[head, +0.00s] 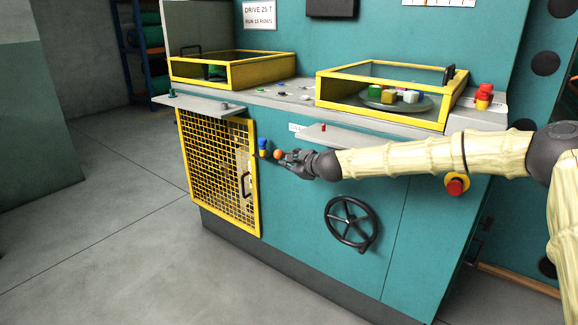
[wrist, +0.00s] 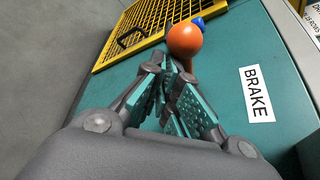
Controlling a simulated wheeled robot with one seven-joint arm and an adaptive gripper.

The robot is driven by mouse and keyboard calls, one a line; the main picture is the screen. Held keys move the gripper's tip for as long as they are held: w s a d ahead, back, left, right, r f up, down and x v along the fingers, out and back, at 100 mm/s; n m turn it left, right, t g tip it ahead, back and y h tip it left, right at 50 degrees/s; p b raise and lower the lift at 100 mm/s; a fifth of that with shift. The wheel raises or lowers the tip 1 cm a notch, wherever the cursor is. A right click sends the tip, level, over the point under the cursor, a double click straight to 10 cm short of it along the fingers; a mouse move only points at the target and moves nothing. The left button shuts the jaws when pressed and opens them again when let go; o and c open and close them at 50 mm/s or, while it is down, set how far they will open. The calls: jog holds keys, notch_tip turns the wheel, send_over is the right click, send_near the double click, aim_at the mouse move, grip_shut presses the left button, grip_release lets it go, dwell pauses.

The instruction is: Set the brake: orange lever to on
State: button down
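The brake lever's orange ball knob (head: 278,155) stands out from the teal machine front, just left of my gripper (head: 287,157). In the wrist view the knob (wrist: 185,39) is just beyond the fingertips. My gripper (wrist: 172,68) has its fingers drawn together at the tips, and I see nothing held between them. The fingertips are very close to the knob; whether they touch it I cannot tell. The lever's shaft is mostly hidden behind the knob and fingers. A white BRAKE label (wrist: 257,93) is on the panel to the right.
A blue knob (wrist: 197,21) stands close behind the orange one. A yellow mesh door (head: 217,170) is to the left. A grey shelf (head: 345,137) juts out above my gripper, and a black handwheel (head: 351,222) is below. The floor at left is clear.

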jog(key=shift+s+r, duration=0.15)
jog(key=shift+r, duration=0.05)
dwell(0.5)
jog(key=v, duration=1.1)
jog(key=shift+s+d, duration=0.2)
jog(key=shift+d, duration=0.1)
